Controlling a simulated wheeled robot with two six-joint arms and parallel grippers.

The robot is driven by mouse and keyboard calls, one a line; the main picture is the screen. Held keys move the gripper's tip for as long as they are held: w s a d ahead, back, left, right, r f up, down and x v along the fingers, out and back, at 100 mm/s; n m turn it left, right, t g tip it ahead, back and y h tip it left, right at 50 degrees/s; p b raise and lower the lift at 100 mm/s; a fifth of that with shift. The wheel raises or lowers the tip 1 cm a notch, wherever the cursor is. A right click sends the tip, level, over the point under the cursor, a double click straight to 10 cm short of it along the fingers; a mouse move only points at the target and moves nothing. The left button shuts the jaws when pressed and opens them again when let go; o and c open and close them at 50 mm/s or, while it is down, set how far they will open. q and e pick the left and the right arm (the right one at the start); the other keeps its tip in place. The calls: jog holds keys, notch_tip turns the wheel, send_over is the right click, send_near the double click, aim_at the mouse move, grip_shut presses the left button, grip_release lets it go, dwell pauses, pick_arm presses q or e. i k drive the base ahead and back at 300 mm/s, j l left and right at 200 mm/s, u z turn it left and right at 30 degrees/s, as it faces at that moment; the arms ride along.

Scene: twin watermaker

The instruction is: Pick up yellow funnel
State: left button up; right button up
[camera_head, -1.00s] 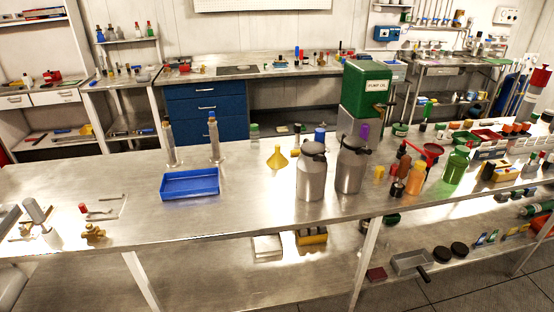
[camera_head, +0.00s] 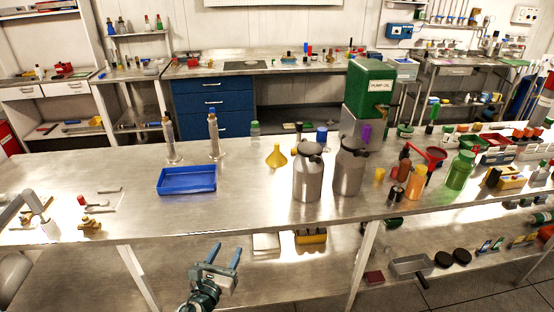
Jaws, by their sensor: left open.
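The yellow funnel (camera_head: 277,156) stands on the metal workbench (camera_head: 120,205) with its wide end down and its narrow spout up. It is just left of two grey metal cans. My left gripper (camera_head: 226,254) is in the lower middle of the head view, in front of the bench's front edge. Its two blue-grey fingers are apart, point up and away from me, and hold nothing. It is well short of the funnel and apart from it. My right gripper does not show.
The grey cans (camera_head: 307,175) and (camera_head: 349,170) stand close to the funnel's right. A blue tray (camera_head: 187,181) lies to its left, with two upright cylinders (camera_head: 214,137) behind. The bench between tray and cans is clear. A green pump oil container (camera_head: 370,88) stands behind the cans.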

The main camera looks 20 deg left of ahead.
aim_at(276, 158)
jog(key=i+j, duration=0.1)
jog(key=i, duration=0.4)
jog(key=i+j, duration=0.15)
jog(key=i, duration=0.35)
jog(key=i+j, duration=0.1)
jog(key=i, duration=0.4)
